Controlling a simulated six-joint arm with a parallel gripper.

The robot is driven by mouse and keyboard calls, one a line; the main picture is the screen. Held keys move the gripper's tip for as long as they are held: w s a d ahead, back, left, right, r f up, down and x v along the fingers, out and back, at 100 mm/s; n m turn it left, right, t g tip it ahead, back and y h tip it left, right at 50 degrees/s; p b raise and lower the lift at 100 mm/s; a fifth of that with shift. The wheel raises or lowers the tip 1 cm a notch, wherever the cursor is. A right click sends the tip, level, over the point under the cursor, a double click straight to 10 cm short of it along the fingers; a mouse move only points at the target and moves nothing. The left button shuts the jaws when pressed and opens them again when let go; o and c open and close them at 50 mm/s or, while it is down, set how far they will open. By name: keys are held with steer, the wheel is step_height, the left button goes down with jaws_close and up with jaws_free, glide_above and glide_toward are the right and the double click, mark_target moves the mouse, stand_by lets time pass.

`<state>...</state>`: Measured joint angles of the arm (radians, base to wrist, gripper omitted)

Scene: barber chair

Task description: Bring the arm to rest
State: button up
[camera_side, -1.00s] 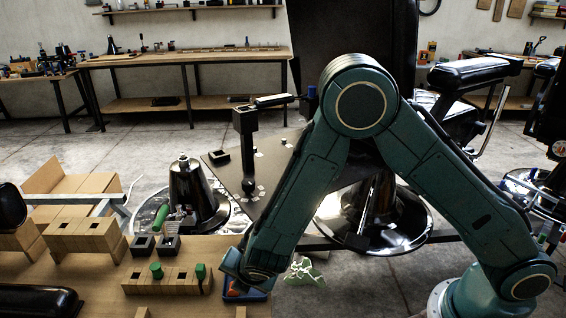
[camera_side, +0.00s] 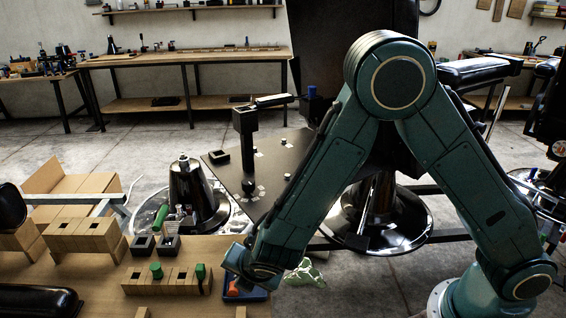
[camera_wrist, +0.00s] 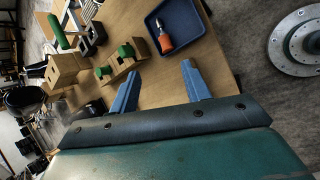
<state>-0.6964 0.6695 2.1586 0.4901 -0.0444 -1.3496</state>
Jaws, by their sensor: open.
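My green arm reaches from the right over the wooden table (camera_side: 232,245) in the side view. My gripper (camera_wrist: 160,80) shows in the wrist view with its two blue fingers spread apart and nothing between them. In the side view the gripper end (camera_side: 237,258) hangs at the table's right part, beside and partly in front of a blue tray (camera_wrist: 186,32). An orange-handled tool (camera_wrist: 164,40) lies in that tray, apart from the fingers. The fingertips are hidden in the side view.
A wooden block rack (camera_side: 168,282) with green pegs stands left of the gripper. Black square holders (camera_side: 143,245) sit behind it. A dark cone-shaped stand (camera_side: 192,195) and a dark board (camera_side: 270,165) are behind the table. Open floor (camera_side: 330,295) lies right of the table.

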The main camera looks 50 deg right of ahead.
steer(key=s+d+r+m+g, duration=0.1)
steer(key=s+d+r+m, duration=0.2)
steer(key=d+r+m, duration=0.45)
steer(key=s+d+r+m, duration=0.3)
steer(key=d+r+m, duration=0.15)
steer(key=r, duration=0.55)
steer(key=s+d+r+m+y, duration=0.1)
steer(key=s+d+r+m, duration=0.2)
steer(key=s, duration=0.5)
steer(key=s+d+r+m, duration=0.3)
steer(key=s+r+m, duration=0.2)
steer(key=s+m, duration=0.2)
steer(key=shift+s+d+r+m+y, duration=0.3)
steer(key=shift+s+r+y, duration=0.1)
steer(key=shift+s, duration=0.85)
